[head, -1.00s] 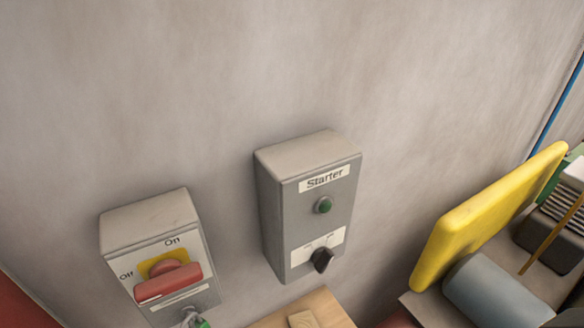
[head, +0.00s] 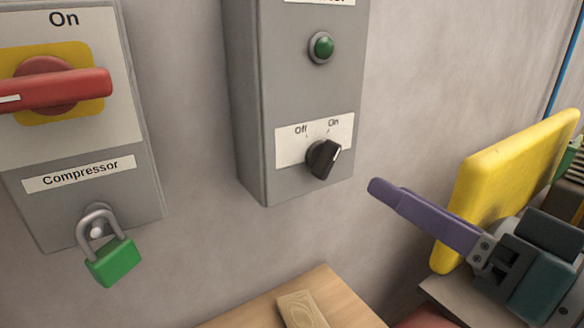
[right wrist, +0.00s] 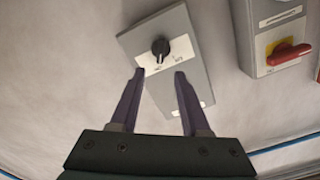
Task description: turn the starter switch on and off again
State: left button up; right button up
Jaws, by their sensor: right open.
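The grey starter box (head: 247,110) is on the wall, with its label cut off at the top of the head view. Its black rotary switch (head: 323,158) sits below the Off and On marks, and its pointer appears to lean toward On. My right gripper (head: 385,194) is right of and below the switch, apart from it, with one purple finger clear in view. In the right wrist view, the gripper (right wrist: 159,75) is open and empty. The switch (right wrist: 160,47) appears beyond the fingertips, roughly between them. My left gripper is not in view.
A compressor box (head: 75,210) with a red handle (head: 55,90) and green padlock (head: 110,262) is left of the starter box. A green lamp (head: 321,47) is above the switch. A wooden surface (head: 250,312) lies below. A yellow panel (head: 515,165) stands behind my right gripper.

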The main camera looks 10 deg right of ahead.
aim_at(335, 158)
jog(key=p+x, duration=0.1)
jog(key=x, duration=0.8)
jog(key=shift+s, duration=0.1)
grip_shut()
dwell(0.4)
